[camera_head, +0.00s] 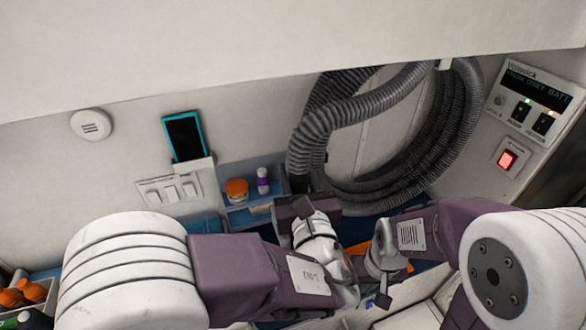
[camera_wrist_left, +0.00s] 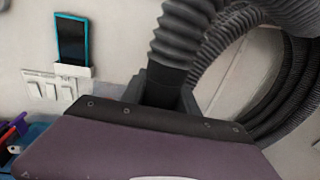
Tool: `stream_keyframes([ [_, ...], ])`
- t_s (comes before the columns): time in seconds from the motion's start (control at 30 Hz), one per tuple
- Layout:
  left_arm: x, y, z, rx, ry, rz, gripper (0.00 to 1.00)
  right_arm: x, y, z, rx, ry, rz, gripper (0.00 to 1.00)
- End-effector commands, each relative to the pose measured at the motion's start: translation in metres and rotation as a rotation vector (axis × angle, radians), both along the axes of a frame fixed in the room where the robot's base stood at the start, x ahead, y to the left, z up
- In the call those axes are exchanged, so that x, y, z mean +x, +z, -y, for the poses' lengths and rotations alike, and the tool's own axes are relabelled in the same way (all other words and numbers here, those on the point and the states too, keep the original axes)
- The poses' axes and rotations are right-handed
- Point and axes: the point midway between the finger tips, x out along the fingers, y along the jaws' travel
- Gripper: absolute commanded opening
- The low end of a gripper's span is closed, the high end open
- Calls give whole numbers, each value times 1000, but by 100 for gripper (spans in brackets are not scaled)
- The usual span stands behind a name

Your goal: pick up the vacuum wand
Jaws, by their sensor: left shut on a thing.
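The vacuum wand shows as the dark cuff (camera_wrist_left: 166,86) at the end of the grey ribbed hose (camera_head: 330,120). The hose hangs in coils on the back wall. My left gripper (camera_head: 298,203) is at the lower end of the hose, above the blue counter. In the left wrist view the left gripper (camera_wrist_left: 166,98) is shut around the dark cuff; its purple body hides the wand's lower part. My right gripper (camera_head: 383,292) points down at the lower middle, apart from the hose. Its fingers are small and partly hidden, so their opening is unclear.
A blue shelf (camera_head: 240,214) holds an orange-lidded jar (camera_head: 236,189) and a purple bottle (camera_head: 262,180). A phone (camera_head: 184,136) sits in a wall holder above switches. A control panel (camera_head: 530,105) is at right. An orange item (camera_head: 402,266) lies beside my right wrist. A bottle crate (camera_head: 40,291) is lower left.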

Motion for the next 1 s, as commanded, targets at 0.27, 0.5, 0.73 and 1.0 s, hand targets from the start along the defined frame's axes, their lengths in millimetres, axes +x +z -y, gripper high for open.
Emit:
stream_keyframes([
  [0.27, -35, 0, 13, -2, -6, 2, 0, 0, -6, 0, 0, 0, 0, 0],
  [0.5, -87, -1, 30, -1, -9, 1, 0, 0, -14, 0, 0, 0, 0, 0],
  [0.73, -137, 0, 46, 0, -6, 1, 0, 0, -18, 0, 0, 0, 0, 0],
  [1.0, -160, 0, 52, 0, -1, 1, 0, 0, -19, 0, 0, 0, 0, 0],
])
